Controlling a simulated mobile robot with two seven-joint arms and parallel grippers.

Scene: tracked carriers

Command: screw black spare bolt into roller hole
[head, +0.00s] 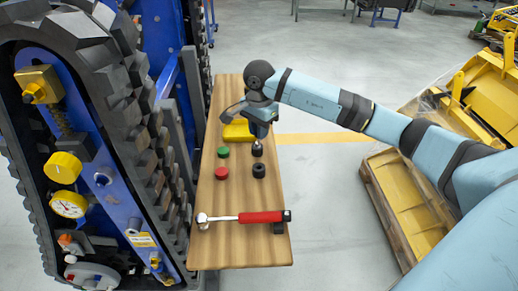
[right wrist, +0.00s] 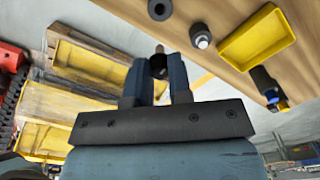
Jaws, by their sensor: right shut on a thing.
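The held bolt looks clear of the tabletop. In the head view I cannot make it out apart from the gripper. The tracked carrier (head: 120,75) stands left of the table, with a blue side frame (head: 115,200). I cannot tell which opening on it is the roller hole. My left gripper is not in view.
On the table (head: 240,200) are a green cap (head: 223,152), a red cap (head: 221,173), a black cap (head: 259,170), a silver-topped black part (head: 257,149), a yellow tray (head: 238,131) and a red-handled wrench (head: 262,217). Yellow machine parts on a pallet (head: 405,200) stand at right.

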